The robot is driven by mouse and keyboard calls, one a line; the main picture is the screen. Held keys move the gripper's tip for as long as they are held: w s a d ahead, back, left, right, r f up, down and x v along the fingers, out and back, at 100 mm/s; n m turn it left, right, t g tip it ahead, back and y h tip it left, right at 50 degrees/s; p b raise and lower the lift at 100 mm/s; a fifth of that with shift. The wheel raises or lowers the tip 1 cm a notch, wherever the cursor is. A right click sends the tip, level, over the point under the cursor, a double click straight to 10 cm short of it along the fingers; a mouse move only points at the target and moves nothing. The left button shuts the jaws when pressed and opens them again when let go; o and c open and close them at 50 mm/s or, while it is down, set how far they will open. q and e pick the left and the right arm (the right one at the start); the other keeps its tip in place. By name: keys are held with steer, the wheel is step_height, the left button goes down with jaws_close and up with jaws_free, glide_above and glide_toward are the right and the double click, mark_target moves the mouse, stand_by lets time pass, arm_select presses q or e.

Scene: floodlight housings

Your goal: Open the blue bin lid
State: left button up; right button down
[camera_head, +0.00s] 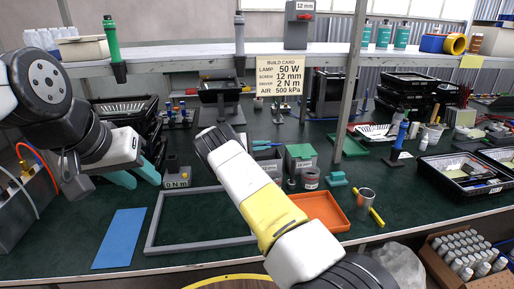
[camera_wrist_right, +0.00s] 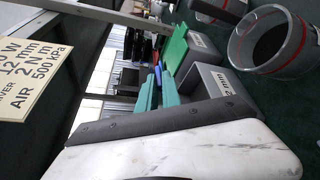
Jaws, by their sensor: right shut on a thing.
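The grey bin (camera_head: 270,166) stands mid-table, left of the green-lidded bin. In the right wrist view its grey wall (camera_wrist_right: 222,84) carries a label ending in "2 mm". A blue lid (camera_wrist_right: 158,77) shows as a thin strip between the teal fingers of my right gripper (camera_wrist_right: 158,92), which is shut on it. In the head view my right forearm hides part of this gripper, and its teal fingers (camera_head: 264,148) show at the bin's top. How far the lid is raised is unclear. My left gripper (camera_head: 136,177) is open and empty above the table at the left.
A green-lidded bin (camera_head: 301,157) stands right beside the grey bin. A round can (camera_head: 310,178), an orange tray (camera_head: 322,211) and a metal cup (camera_head: 366,197) are to the right. A grey frame (camera_head: 152,222) and blue mat (camera_head: 120,238) lie front left. A shelf (camera_head: 180,56) overhangs the back.

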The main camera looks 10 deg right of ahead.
steer(key=shift+w+r, duration=0.25)
steer(key=shift+r, duration=0.05)
steer(key=c, duration=1.6)
jaws_free()
steer(key=shift+o, duration=0.2)
steer(key=shift+f, duration=0.1)
steer(key=v, duration=0.8)
steer(key=shift+f, duration=0.1)
